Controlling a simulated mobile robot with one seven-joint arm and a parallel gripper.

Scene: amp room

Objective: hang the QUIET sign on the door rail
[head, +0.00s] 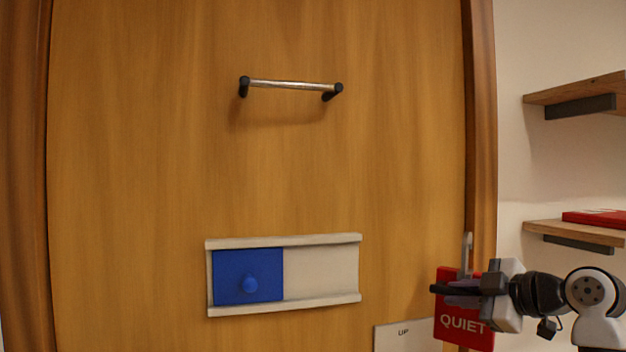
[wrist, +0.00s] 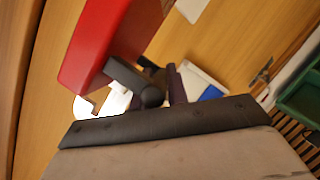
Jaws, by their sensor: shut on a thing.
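The red QUIET sign (head: 463,322) hangs at the lower right of the head view, with a grey hook (head: 467,250) rising above it. My gripper (head: 445,290) is shut on the sign near its upper part and comes in from the right. In the wrist view the sign (wrist: 100,45) is a red slab at the upper left, beside the dark fingers (wrist: 160,85). The door rail (head: 290,84) is a short metal bar on two black mounts, high on the wooden door (head: 150,180). The sign is below and to the right of the rail, apart from it.
A pale sliding panel frame (head: 325,272) with a blue slider (head: 240,283) is on the door below the rail. A white plate (head: 400,338) marked UP is left of the sign. Wooden shelves (head: 575,232) jut from the right wall, one bearing a red item (head: 600,218).

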